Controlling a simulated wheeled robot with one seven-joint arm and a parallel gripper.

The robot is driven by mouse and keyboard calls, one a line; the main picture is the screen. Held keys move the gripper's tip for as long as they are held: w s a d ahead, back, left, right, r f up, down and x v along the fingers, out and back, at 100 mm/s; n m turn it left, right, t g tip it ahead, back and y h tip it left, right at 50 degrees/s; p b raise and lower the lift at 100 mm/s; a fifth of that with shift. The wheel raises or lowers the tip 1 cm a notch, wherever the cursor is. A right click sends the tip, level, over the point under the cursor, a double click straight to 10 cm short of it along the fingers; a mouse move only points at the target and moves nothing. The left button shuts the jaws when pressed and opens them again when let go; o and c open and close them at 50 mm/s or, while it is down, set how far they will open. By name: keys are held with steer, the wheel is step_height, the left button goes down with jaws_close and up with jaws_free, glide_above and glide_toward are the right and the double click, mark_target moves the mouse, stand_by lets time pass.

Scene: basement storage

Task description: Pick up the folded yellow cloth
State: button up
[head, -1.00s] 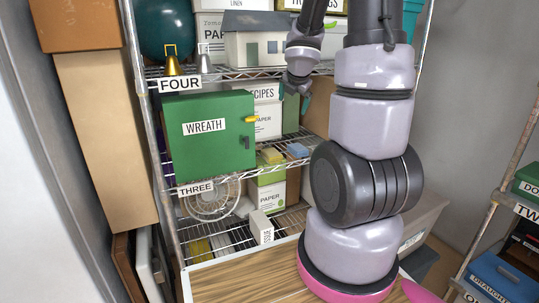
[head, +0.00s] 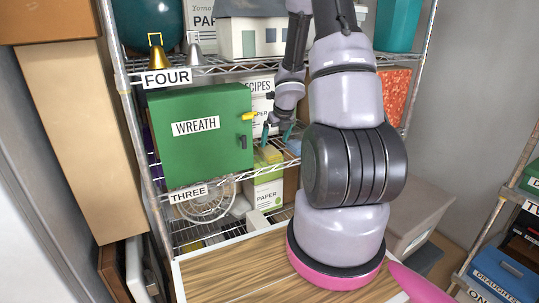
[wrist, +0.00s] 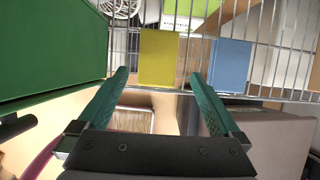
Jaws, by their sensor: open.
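The folded yellow cloth (wrist: 159,60) lies on the wire shelf at the level labelled THREE. In the head view the cloth (head: 269,154) is a small yellow patch right of the green WREATH box. My gripper (head: 279,132) is open and empty there, with teal fingers just above and in front of the cloth. In the wrist view my gripper (wrist: 160,85) has its fingers spread wide. The cloth shows beyond and between the fingertips, apart from them.
A folded blue cloth (wrist: 230,65) lies just right of the yellow one. The green WREATH box (head: 203,135) stands close on the left. The shelf edge (wrist: 260,98) runs across in front. A wooden surface (head: 230,266) lies low in front.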

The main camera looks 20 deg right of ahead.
mark_target(270, 151)
steer(key=shift+x, duration=3.1)
steer(key=shift+w+a, duration=0.15)
steer(key=c, duration=1.2)
steer(key=shift+r, duration=0.2)
